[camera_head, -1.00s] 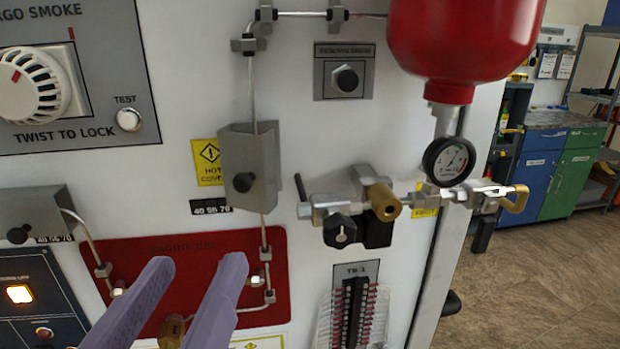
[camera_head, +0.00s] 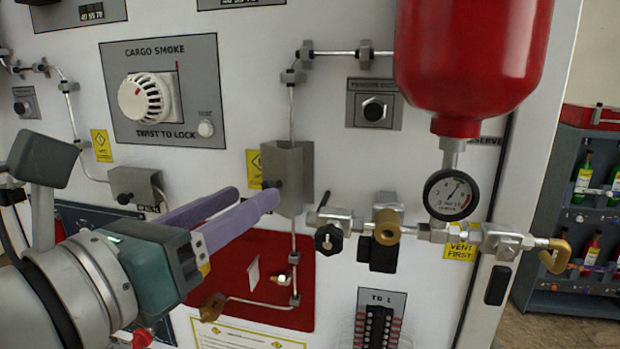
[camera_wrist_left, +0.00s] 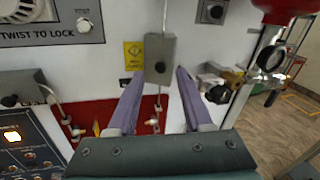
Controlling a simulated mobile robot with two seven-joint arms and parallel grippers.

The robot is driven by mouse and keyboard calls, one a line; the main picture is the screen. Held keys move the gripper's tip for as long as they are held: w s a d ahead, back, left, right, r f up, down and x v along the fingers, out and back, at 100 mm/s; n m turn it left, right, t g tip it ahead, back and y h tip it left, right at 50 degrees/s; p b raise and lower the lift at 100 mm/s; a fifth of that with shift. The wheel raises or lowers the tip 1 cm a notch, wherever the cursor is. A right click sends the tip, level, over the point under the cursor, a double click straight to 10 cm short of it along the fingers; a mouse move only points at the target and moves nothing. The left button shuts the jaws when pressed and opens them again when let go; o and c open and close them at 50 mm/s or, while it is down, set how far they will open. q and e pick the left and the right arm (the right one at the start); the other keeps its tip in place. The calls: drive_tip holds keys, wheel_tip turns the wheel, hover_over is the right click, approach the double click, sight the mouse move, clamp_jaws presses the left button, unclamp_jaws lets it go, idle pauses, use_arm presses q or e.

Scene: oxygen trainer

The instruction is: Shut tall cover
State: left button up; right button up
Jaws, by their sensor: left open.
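The tall cover (camera_head: 292,165) is a grey metal box with a black knob on its face. It sits over a thin vertical pipe on the white panel, and also shows in the left wrist view (camera_wrist_left: 161,50). I cannot tell how far it stands open. My left gripper (camera_head: 256,196) reaches in from the left with its purple fingers open. One fingertip overlaps the cover's lower left near the knob; I cannot tell whether it touches. In the left wrist view, the gripper (camera_wrist_left: 158,78) has its fingers spread below and either side of the knob (camera_wrist_left: 160,67). My right gripper is not in view.
A valve with a brass fitting (camera_head: 387,227) and a pressure gauge (camera_head: 450,195) stand to the right of the cover, below a red bottle (camera_head: 470,60). A shorter grey cover (camera_head: 134,186) is at left. A red panel (camera_head: 262,262) lies below.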

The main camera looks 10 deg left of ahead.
sight(275, 181)
use_arm(q)
drive_tip(key=shift+x, duration=1.4)
drive_tip(key=shift+c, duration=0.4)
clamp_jaws()
